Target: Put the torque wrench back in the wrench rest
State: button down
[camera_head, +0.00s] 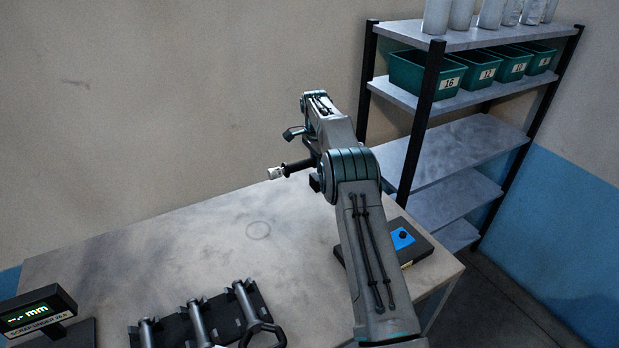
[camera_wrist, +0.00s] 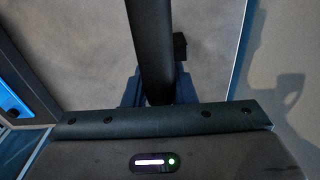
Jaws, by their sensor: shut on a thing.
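The torque wrench (camera_head: 297,166) is in my gripper above the bench, with its silver head (camera_head: 275,172) pointing left in the head view. In the wrist view its dark shaft (camera_wrist: 150,45) runs from the top edge down between the jaws. My gripper (camera_wrist: 157,98) is shut on it; in the head view my arm hides most of the gripper. A black rack (camera_head: 175,330) with several grey cylindrical bars lies at the front of the bench, cut by the lower edge. I cannot tell whether this is the wrench rest.
A display reading "mm" (camera_head: 38,308) stands at the bench's left. A dark box with a blue panel (camera_head: 403,238) sits near the right edge, partly behind my arm. The bench middle (camera_head: 200,240) is clear. A shelf unit (camera_head: 450,150) with green numbered bins (camera_head: 425,75) stands behind, right.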

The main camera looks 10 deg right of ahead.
jog(key=a+f, duration=0.2)
jog(key=a, duration=0.1)
jog(key=shift+w+a+p, duration=0.15)
jog(key=shift+w+p, duration=0.05)
jog(key=shift+p, duration=0.15)
notch_tip(320, 180, down, 4)
jog(key=shift+r+p, duration=0.25)
jog(key=shift+p, duration=0.4)
jog(key=shift+f, duration=0.3)
jog(key=shift+f, duration=0.15)
jog(key=c, duration=1.2)
grip_release()
jog(key=shift+s, duration=0.1)
jog(key=shift+c, duration=0.2)
jog(key=shift+o, duration=0.3)
